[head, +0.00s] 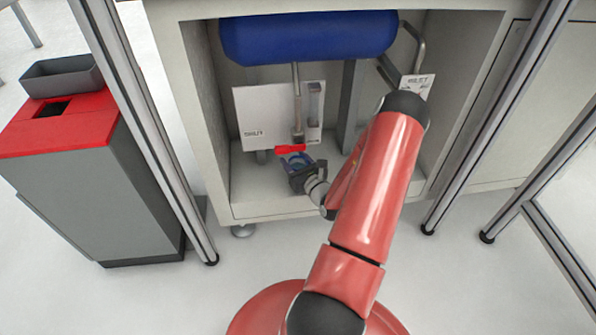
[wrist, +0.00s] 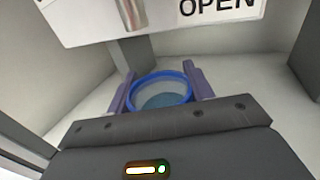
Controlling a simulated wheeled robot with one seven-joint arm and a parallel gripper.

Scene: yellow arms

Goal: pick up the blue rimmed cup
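The blue rimmed cup (wrist: 161,101) stands in the middle of the wrist view, its round blue rim and pale inside seen from above. My gripper (wrist: 158,70) has its two purple fingers spread, one on each side of the cup. The gaps between the fingers and the rim look very small, and I cannot make out firm contact.
The cabinet (head: 235,190) has side walls close around my arm. A blue tank (head: 308,37) hangs above, with a pipe and red handle (head: 290,149) just over the cup. A white panel (head: 262,112) stands behind. A grey bin with red top (head: 60,125) stands outside left.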

